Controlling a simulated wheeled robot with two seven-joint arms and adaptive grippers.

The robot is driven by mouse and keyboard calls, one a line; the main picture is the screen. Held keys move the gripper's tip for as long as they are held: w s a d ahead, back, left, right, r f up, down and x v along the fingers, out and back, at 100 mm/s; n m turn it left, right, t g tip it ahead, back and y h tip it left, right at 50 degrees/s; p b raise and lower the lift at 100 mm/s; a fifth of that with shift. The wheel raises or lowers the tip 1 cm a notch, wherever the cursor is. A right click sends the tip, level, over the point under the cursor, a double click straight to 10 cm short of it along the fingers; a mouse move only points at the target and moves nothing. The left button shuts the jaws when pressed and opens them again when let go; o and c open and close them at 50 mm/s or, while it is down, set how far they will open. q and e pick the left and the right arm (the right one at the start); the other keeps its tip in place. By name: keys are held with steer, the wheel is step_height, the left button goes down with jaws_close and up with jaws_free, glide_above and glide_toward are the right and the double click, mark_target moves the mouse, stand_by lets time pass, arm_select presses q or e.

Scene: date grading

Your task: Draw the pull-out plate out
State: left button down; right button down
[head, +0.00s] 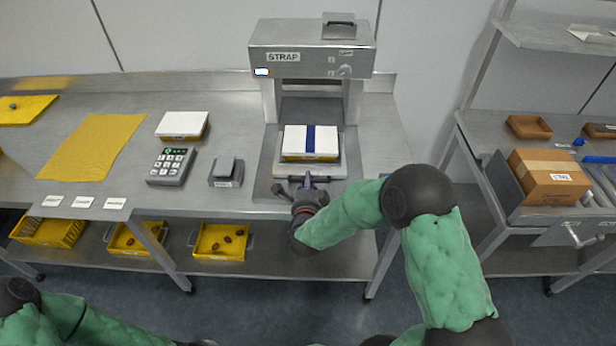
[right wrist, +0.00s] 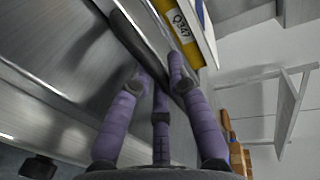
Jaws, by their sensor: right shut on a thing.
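The strapping machine (head: 312,46) labelled STRAP stands at the back of the steel table. Its pull-out plate (head: 282,170) sits at the machine's front and bears a white-lidded yellow box (head: 296,140) with a blue strap over it. My right gripper (head: 308,183) is at the plate's front edge, shut on its handle. In the right wrist view the purple fingers (right wrist: 160,85) close around a dark bar (right wrist: 135,42), with the yellow box (right wrist: 184,22) labelled Q347 just beyond. The fingers hide part of the handle. My left arm shows at the lower left, but its gripper is out of view.
A small grey device (head: 226,172), a keypad (head: 171,166) and another white-lidded box (head: 182,125) stand left of the machine. Yellow crates (head: 220,241) sit on the lower shelf. A cardboard carton (head: 549,178) is on the right-hand bench.

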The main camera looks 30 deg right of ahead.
steer(key=c, duration=1.2)
jaws_free()
steer(key=shift+o, duration=0.2)
steer(key=v, duration=1.2)
steer(key=shift+f, duration=0.2)
steer(key=a+f+n+y, duration=0.1)
steer(key=f+n, duration=0.1)
steer(key=w+a+f+n+g+y, duration=0.1)
steer(key=f+n, duration=0.1)
steer(key=f, duration=0.1)
steer(key=w+a+f+n+y, duration=0.1)
steer(key=a+f+n+y, duration=0.1)
steer(key=shift+f, duration=0.35)
steer(key=s+a+f+n+g+y, duration=0.2)
steer(key=s+a+f+n+g, duration=0.2)
steer(key=f, duration=0.3)
steer(key=s+a+f+n+g+y, duration=0.3)
steer(key=s+f+n, duration=0.3)
steer(key=f, duration=0.2)
steer(key=s+a+f+n+g+y, duration=0.3)
steer(key=s+a+f+n+g, duration=0.1)
steer(key=f, duration=0.4)
steer(key=shift+s+a+n+g, duration=0.4)
steer(key=shift+s+a+n, duration=0.05)
steer(key=shift+s+n, duration=0.55)
